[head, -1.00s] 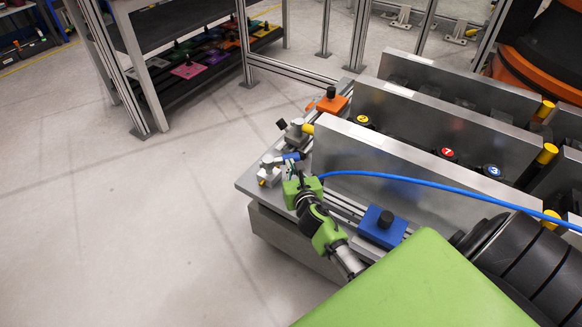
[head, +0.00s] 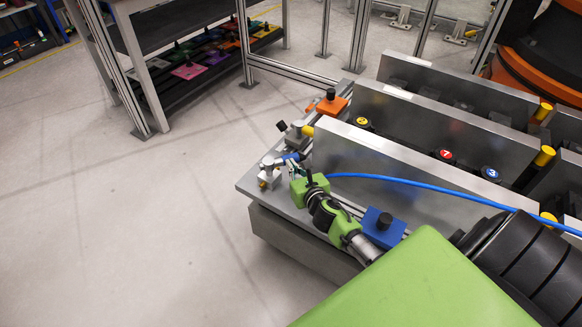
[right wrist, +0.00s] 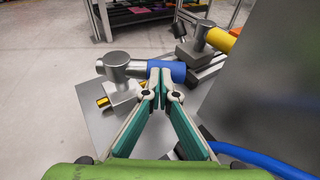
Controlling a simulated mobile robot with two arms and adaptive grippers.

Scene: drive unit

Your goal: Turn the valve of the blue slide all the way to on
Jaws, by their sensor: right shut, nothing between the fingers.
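The blue slide (head: 383,228) is a blue block with a black knob on the rail at the front of the metal platform. Its likely valve is a silver body (head: 268,172) at the platform's left corner, with a blue lever (head: 291,157). In the right wrist view the silver valve (right wrist: 122,66) has its blue lever (right wrist: 172,71) pointing right. My right gripper (head: 294,171) is at the lever. In its wrist view the fingertips (right wrist: 160,72) are together, in front of the lever; I cannot tell whether they touch it. My left gripper is out of view.
A similar valve with a yellow lever (right wrist: 221,40) stands just behind. An orange slide (head: 332,104) lies farther back. Tall grey plates (head: 400,180) rise to the right of the gripper. A blue hose (head: 420,183) runs along the front plate. The floor at left is clear.

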